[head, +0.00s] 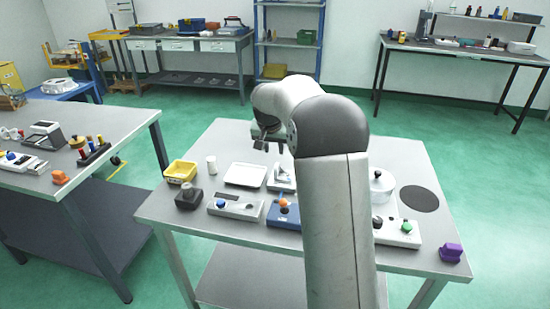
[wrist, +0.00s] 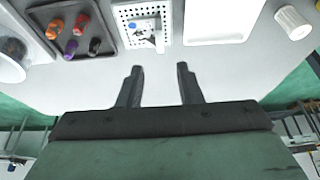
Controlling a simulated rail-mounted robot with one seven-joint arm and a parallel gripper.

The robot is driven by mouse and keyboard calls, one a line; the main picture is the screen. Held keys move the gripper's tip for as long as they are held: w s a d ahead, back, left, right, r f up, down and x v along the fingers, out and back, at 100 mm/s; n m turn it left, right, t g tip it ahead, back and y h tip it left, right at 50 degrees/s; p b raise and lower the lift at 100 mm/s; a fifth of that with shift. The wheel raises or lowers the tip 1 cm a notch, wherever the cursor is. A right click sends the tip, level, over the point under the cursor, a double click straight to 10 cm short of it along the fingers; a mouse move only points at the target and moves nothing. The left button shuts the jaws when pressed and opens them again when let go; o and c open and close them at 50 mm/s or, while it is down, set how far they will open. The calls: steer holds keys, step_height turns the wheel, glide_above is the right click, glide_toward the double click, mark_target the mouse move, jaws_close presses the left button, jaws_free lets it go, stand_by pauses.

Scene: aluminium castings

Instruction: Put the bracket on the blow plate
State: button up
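A white perforated plate, likely the blow plate (wrist: 125,14), lies on the table at the top of the wrist view; it also shows in the head view (head: 273,186). A small pale angled piece that looks like the bracket (wrist: 150,37) sits on it, near a blue dot; it also shows in the head view (head: 283,172). My gripper (wrist: 160,68) is open and empty, its two fingers apart over bare table close to the plate. In the head view my gripper (head: 268,146) hangs above the table behind the plate.
A white tray (wrist: 222,20) and white cup (wrist: 293,24) stand on one side of the plate, a dark tray (wrist: 112,45) with several coloured pieces on the other. A yellow bin (head: 181,171), a blue fixture (head: 284,214) and a clear dome (head: 382,187) stand around. My arm hides part of the table.

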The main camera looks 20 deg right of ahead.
steer(key=s+a+r+n, duration=0.1)
steer(key=s+a, duration=0.3)
steer(key=s, duration=0.3)
steer(key=s+a+n+g+y, duration=0.1)
steer(key=s+a+n, duration=0.15)
steer(key=s, duration=0.35)
steer(key=s+a+r+n, duration=0.1)
steer(key=s+a, duration=0.3)
steer(key=s, duration=0.3)
steer(key=s+a+f+n+g+y, duration=0.1)
steer(key=s+a+f, duration=0.1)
steer(key=s, duration=0.8)
steer(key=s+a+f+n+g, duration=0.1)
steer(key=s+a+f+n, duration=0.1)
steer(key=s, duration=0.8)
step_height(320, 180, down, 2)
steer(key=shift+s+a+y, duration=0.25)
steer(key=shift+a+y, duration=0.15)
steer(key=shift+a, duration=0.35)
